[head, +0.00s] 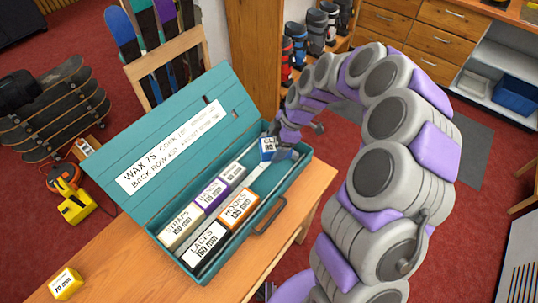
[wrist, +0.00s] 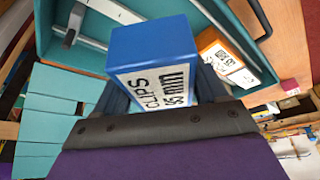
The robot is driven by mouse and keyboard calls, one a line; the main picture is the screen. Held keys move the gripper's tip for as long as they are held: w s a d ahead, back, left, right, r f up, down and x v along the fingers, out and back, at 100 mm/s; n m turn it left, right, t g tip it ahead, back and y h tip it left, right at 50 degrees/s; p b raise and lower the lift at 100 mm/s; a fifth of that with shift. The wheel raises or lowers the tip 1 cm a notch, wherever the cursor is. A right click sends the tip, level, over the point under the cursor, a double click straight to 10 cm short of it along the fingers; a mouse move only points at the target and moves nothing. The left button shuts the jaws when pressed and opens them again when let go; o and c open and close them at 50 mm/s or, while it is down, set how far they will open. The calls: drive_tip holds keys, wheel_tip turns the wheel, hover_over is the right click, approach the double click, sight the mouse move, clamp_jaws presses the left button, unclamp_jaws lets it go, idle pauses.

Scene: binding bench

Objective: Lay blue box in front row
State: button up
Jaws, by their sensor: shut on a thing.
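The blue box (head: 267,148), with a white label reading CLIPS, is in my gripper (head: 284,152). In the wrist view the blue box (wrist: 153,45) sits between the dark jaws (wrist: 160,92). It is at the right end of the open teal toolbox (head: 262,229); I cannot tell whether it touches the floor. The row behind holds a STRAPS box (head: 181,222), a purple-marked box (head: 211,194) and another white-labelled box (head: 232,174).
A metal divider runs between the rows. Bare floor shows in the front row right of the HOOKS box. A yellow box (head: 66,283) and a yellow-orange tool (head: 75,207) lie outside the toolbox, at left.

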sight(268, 160)
drive_tip(key=n, duration=0.2)
drive_tip(key=s+a+f+n+g, duration=0.1)
drive_tip(key=shift+a+n+h, duration=0.1)
drive_tip(key=shift+n+h, duration=0.2)
drive_tip(key=shift+n, duration=0.1)
drive_tip(key=n, duration=0.1)
drive_tip(key=s+n+g, duration=0.1)
drive_tip(key=n, duration=0.1)
drive_tip(key=f+n+h, duration=0.1)
drive_tip(key=shift+s+a+n+g, duration=0.2)
drive_tip(key=shift+a+n+g, duration=0.1)
drive_tip(key=shift+g, duration=0.1)
drive_tip(key=shift+f+b, duration=0.75)
drive_tip(key=shift+f, duration=3.95)
drive_tip(key=o, duration=1.3)
drive_tip(key=shift+r, duration=0.15)
